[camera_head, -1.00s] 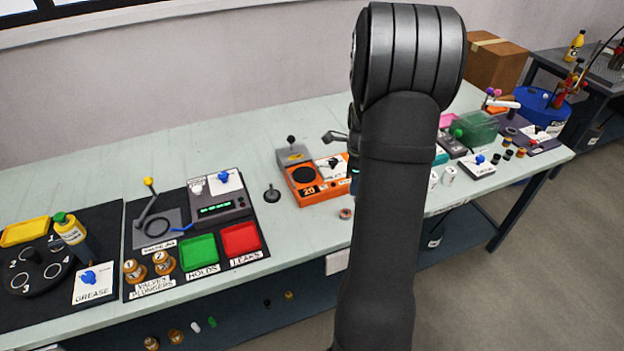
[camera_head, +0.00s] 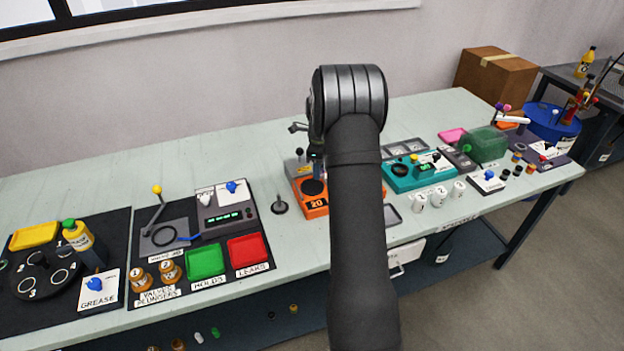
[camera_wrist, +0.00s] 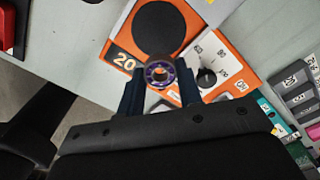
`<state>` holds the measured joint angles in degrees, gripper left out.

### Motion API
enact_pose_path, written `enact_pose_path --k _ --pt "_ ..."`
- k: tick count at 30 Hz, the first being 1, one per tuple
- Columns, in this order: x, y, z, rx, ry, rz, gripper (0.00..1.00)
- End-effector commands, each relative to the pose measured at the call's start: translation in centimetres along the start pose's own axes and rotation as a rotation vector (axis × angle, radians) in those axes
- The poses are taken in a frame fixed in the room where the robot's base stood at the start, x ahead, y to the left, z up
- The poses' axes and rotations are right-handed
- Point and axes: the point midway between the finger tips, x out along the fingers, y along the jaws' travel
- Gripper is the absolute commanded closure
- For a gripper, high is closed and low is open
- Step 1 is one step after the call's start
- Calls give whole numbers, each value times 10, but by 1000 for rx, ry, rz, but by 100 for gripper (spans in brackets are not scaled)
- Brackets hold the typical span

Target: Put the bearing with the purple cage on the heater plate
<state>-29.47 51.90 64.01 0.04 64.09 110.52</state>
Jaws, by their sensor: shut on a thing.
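The bearing with the purple cage (camera_wrist: 160,74) is held between the fingertips of my gripper (camera_wrist: 160,82) in the wrist view. Its ring faces the camera, with purple visible around its centre. The heater is an orange box marked 20, with a round black heater plate (camera_wrist: 160,28), just beyond the bearing in the wrist view. The bearing appears over the heater's near edge, off the plate; its height cannot be told. In the head view the heater plate (camera_head: 313,187) shows to the left of my arm, which hides the bearing and much of the heater.
Further left are the red tray (camera_head: 248,249) and green tray (camera_head: 205,262). The teal device (camera_head: 417,172) and several white cups (camera_head: 438,196) stand to the right.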

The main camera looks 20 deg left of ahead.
Motion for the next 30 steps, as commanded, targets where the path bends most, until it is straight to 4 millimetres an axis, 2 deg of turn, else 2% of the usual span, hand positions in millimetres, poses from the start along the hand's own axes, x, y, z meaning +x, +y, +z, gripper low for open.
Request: enact_pose_path --k 3,6,10,17,28,29,30 --pt "10 -3 16 -1 0 0 91" --pt "14 -4 23 0 0 0 91" --pt "22 -4 24 0 0 1 91" --pt "54 -4 23 0 1 1 91" --pt "58 -4 23 0 0 0 91" --pt "58 -4 23 0 0 0 64" --pt "57 -4 23 0 0 0 56"
